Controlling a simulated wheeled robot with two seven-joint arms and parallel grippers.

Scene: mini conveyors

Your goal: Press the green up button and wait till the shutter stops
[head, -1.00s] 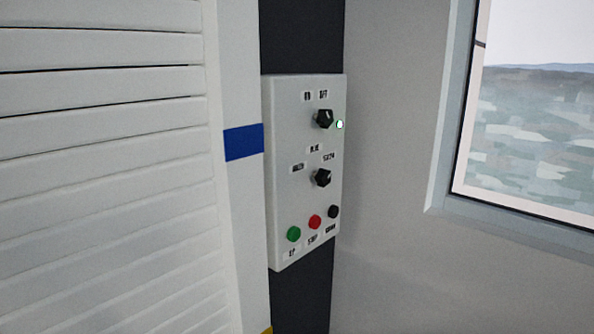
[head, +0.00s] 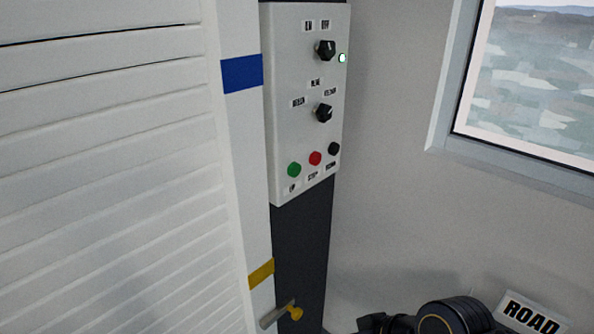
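The control panel (head: 285,120) is a white box on a dark post. The green up button (head: 294,170) is at its lower left, with the red stop button (head: 315,158) and a black button (head: 334,149) to its right. Two black knobs sit above, and a small green light (head: 342,57) glows at the upper right. The white slatted shutter (head: 110,190) fills the left side. Part of my arm, black, shows at the bottom right. Neither gripper's fingers can be made out, and nothing touches the buttons.
A blue band (head: 242,73) and a yellow band (head: 261,273) mark the white shutter frame. A metal piece with a yellow end (head: 296,313) sticks out at the bottom. A "ROAD" sign (head: 531,314) is at lower right, and a window (head: 530,80) is at upper right.

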